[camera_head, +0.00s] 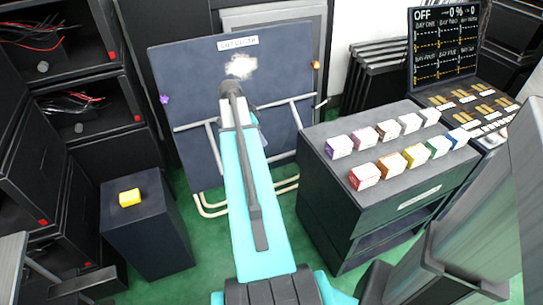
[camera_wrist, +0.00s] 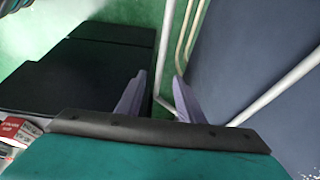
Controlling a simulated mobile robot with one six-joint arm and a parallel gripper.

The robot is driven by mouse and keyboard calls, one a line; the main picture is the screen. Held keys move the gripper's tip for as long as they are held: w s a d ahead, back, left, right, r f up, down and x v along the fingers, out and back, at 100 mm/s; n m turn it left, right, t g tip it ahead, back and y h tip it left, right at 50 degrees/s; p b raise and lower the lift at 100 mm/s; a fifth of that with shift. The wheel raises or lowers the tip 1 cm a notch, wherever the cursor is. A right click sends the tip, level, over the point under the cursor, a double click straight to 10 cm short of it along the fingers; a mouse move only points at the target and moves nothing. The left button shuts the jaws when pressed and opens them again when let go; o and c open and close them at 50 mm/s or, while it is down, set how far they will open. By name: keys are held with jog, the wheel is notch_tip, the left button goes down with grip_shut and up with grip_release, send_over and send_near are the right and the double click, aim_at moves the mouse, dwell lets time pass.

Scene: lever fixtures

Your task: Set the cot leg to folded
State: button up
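The cot (camera_head: 180,75) is a dark blue upright panel with a small white label at its top. Pale metal leg tubes (camera_head: 190,126) cross its face, and curved tubes (camera_head: 212,212) show at its foot. My arm hides the middle of the leg. In the wrist view my gripper (camera_wrist: 159,78) is open, with its two pale purple fingers apart. A pale tube (camera_wrist: 166,45) shows between the fingers; I cannot tell whether they touch it. Another leg tube (camera_wrist: 280,92) slants across the blue panel at right. The gripper is mostly hidden behind my arm in the head view.
A dark cabinet (camera_head: 345,195) with several coloured blocks on top stands right of the cot. A black pedestal (camera_head: 150,230) with a yellow block (camera_head: 130,198) stands at left, before dark shelves (camera_head: 85,105). A control panel (camera_head: 445,45) stands at back right. Some green floor is clear.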

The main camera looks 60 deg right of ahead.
aim_at(274, 160)
jog(key=b+x, duration=0.1)
jog(key=x, duration=1.2)
jog(key=shift+f, duration=0.45)
jog(key=c, duration=0.6)
jog(key=shift+s+a+b, duration=0.1)
jog(key=shift+b, duration=0.2)
grip_shut()
